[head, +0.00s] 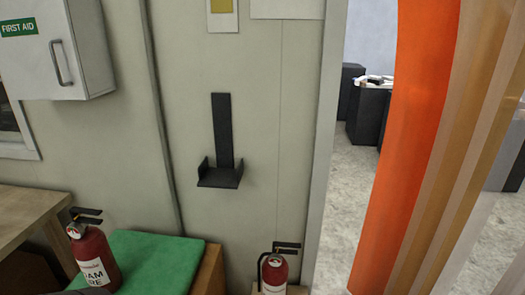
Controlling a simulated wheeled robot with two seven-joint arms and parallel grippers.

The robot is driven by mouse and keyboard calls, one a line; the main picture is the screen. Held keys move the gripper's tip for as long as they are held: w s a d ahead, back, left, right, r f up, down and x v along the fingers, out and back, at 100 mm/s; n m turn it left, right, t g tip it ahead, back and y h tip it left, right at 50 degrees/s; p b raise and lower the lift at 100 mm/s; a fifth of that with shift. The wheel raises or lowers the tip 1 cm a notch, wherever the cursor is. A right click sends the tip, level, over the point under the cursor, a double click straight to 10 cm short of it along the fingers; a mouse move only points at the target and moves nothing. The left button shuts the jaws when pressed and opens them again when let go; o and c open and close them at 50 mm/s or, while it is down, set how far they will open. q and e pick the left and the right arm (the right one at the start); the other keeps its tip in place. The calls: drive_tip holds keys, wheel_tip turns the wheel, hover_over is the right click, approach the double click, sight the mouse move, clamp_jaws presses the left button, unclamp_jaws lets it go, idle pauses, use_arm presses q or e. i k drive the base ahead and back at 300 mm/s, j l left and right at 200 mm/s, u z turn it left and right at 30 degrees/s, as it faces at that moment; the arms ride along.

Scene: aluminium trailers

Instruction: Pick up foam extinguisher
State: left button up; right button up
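Neither gripper is in view.
An empty black bracket (222,147) is on the wall above. A white first aid cabinet (62,52) hangs at upper left over a wooden table (28,212). Orange and clear strips (405,150) hang at the doorway on the right.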

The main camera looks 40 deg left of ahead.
sight(90, 248)
drive_tip(key=u, duration=2.5)
